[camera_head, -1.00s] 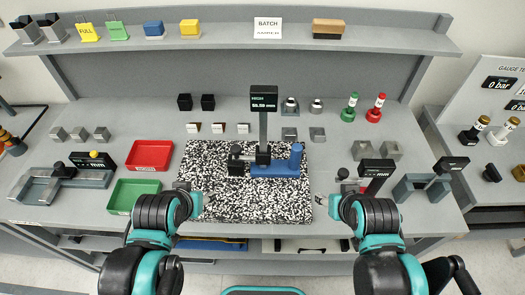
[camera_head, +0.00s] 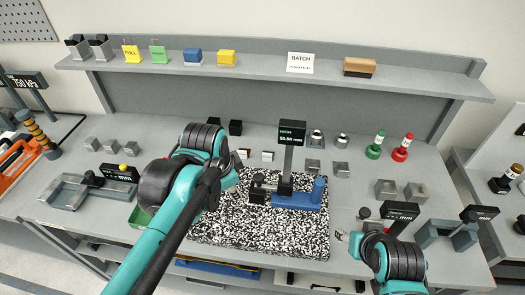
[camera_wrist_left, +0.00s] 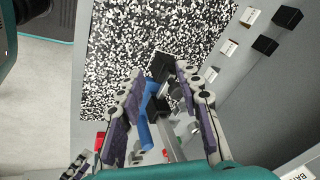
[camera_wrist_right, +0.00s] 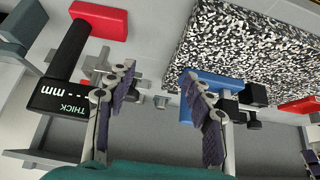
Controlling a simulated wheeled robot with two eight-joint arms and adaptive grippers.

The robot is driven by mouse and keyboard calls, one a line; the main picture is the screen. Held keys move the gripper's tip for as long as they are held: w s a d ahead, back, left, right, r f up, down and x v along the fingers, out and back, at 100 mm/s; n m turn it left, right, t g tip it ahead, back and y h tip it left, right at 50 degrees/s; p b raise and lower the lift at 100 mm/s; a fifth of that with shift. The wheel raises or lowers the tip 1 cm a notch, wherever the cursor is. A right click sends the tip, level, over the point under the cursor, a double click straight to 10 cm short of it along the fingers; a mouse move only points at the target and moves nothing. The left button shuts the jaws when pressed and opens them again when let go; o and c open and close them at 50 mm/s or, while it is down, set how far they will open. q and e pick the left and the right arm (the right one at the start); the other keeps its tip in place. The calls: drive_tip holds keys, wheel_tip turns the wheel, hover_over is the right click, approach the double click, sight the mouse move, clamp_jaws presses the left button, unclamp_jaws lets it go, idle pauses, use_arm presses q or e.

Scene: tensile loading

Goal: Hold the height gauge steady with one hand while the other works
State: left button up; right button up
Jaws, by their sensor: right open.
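The height gauge stands upright on a black-and-white speckled plate (camera_head: 245,235). It has a blue base (camera_head: 310,196), a grey column (camera_head: 287,160), a black carriage and a dark display (camera_head: 291,133). My left gripper (camera_head: 238,178) is left of the gauge, apart from it. In the left wrist view my left gripper (camera_wrist_left: 156,78) is open, and the blue base (camera_wrist_left: 149,120) shows beyond and between its fingers. My right gripper (camera_head: 341,236) is low, right of the plate. In the right wrist view it (camera_wrist_right: 158,76) is open and empty, with the blue base (camera_wrist_right: 212,80) beyond it.
A thickness gauge with a display (camera_head: 399,211) stands near my right gripper. Small grey blocks (camera_head: 386,188) and red and green handled pieces (camera_head: 402,148) are at the right. A caliper-like fixture (camera_head: 88,190) is at the left. My left arm hides the red tray and most of the green tray (camera_head: 139,216).

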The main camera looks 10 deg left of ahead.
drive_tip(key=shift+w+r+p, duration=0.15)
drive_tip(key=shift+r+p, duration=0.5)
drive_tip(key=shift+r, duration=0.15)
use_arm(q)
drive_tip(key=w+d+r+m+g, duration=0.4)
drive_tip(key=w+m, duration=0.5)
drive_tip(key=m, duration=0.5)
drive_tip(key=shift+d+r, duration=0.35)
drive_tip(key=shift+d, duration=0.5)
use_arm(e)
drive_tip(key=r+n+g, duration=0.2)
drive_tip(key=n+g, duration=0.3)
drive_tip(key=g, duration=0.2)
hover_over(317, 192)
drive_tip(key=w+d, duration=0.1)
drive_tip(key=shift+w+a+f, duration=0.3)
drive_tip(key=shift+w+f, duration=0.05)
drive_tip(key=shift+f, duration=3.85)
